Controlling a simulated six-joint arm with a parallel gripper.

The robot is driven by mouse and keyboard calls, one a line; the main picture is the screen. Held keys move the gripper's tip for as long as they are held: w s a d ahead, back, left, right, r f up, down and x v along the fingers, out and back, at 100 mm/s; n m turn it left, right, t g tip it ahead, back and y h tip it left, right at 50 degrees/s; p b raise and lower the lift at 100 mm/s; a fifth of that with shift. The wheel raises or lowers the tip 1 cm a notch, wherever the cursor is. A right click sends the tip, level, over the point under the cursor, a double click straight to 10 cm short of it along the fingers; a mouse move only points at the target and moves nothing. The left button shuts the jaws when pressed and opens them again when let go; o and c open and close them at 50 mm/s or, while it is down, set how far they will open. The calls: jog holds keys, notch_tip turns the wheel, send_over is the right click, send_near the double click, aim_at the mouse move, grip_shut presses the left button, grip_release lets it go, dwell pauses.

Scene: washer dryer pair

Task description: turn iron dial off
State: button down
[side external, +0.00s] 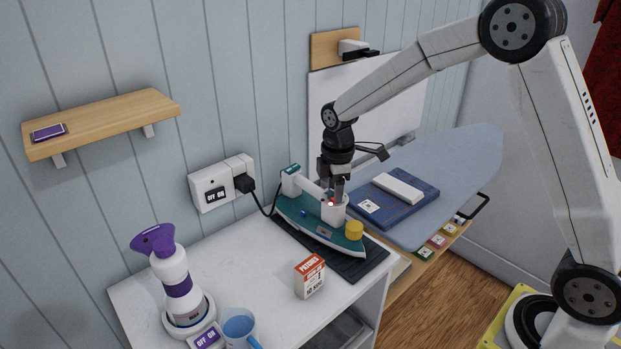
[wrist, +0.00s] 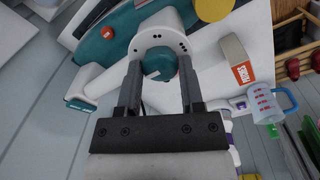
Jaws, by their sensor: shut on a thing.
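A teal and white iron (side external: 312,222) rests on a dark mat on the white cabinet. The iron also shows in the wrist view (wrist: 92,84), upside down. In the wrist view the round teal dial (wrist: 160,62) sits in a white dotted housing, partly covered by the fingers. My gripper (side external: 335,193) points down onto the white housing of the iron. In the wrist view my gripper (wrist: 160,66) has one finger on each side of the dial and is shut on it. A small red light shows at the housing in the side view. The dial's pointer setting cannot be read.
A yellow knob (side external: 355,230) stands at the iron's front end. An ironing board (side external: 455,165) with folded cloth (side external: 420,204) lies behind.

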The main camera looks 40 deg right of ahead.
jog(key=shift+n, duration=0.3)
jog(key=shift+c, duration=1.1)
grip_release()
jog(key=shift+r, duration=0.1)
jog(key=shift+s+r, duration=0.1)
jog(key=shift+r, duration=3.75)
jog(key=shift+s+a, duration=0.1)
jog(key=shift+s+f+m, duration=0.35)
jog(key=shift+s+m, duration=0.15)
jog(key=shift+s, duration=0.05)
jog(key=s+f+m+t, duration=0.1)
jog(key=s+f+m, duration=0.3)
jog(key=s+m, duration=0.2)
jog(key=s+a+f+m+t, duration=0.1)
jog(key=s+f+m, duration=0.3)
jog(key=s, duration=0.7)
jog(key=shift+a+m, duration=0.2)
jog(key=shift+m, duration=0.7)
